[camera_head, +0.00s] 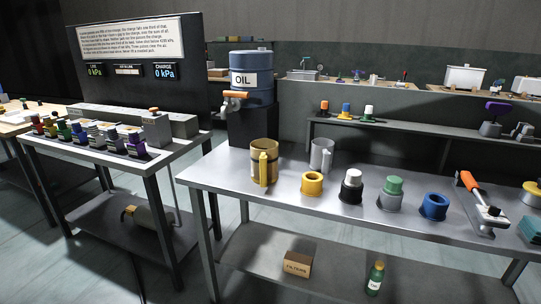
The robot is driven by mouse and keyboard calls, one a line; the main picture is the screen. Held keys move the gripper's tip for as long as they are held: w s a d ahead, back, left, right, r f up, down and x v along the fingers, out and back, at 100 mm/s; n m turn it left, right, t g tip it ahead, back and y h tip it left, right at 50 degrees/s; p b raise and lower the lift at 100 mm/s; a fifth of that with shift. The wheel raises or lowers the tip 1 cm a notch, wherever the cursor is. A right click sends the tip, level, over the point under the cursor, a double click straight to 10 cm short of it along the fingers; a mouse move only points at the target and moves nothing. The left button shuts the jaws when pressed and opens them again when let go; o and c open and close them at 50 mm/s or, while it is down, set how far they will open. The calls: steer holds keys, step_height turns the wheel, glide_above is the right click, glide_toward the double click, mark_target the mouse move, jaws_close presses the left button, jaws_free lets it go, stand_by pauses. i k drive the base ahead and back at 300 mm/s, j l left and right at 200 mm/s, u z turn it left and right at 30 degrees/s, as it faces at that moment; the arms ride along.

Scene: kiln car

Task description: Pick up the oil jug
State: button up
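Two jugs stand upright near the left end of the metal workbench (225,180). One is a brass-yellow jug (256,172) with a bright yellow handle facing me. The other is a grey jug (318,158) to its right, set slightly farther back. Neither has a readable label, so I cannot tell by marking which is the oil jug. A blue drum labelled OIL (250,68) with an orange-handled tap stands on a dark stand behind the bench. My gripper is not in view.
Yellow (312,185), black-and-white (351,188), green-topped (391,194) and blue (434,206) parts line the bench right of the jugs. An orange-handled tool (484,208) lies farther right. A filters box (298,264) and green bottle (375,279) are on the lower shelf.

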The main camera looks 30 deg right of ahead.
mark_target(264, 156)
steer(key=i+l, duration=0.15)
steer(key=i, duration=0.25)
steer(key=i+l, duration=0.2)
steer(key=i, duration=0.2)
steer(key=i+j, duration=1.15)
steer(key=i, duration=0.15)
steer(key=k+j+u, duration=0.05)
steer(key=j, duration=0.05)
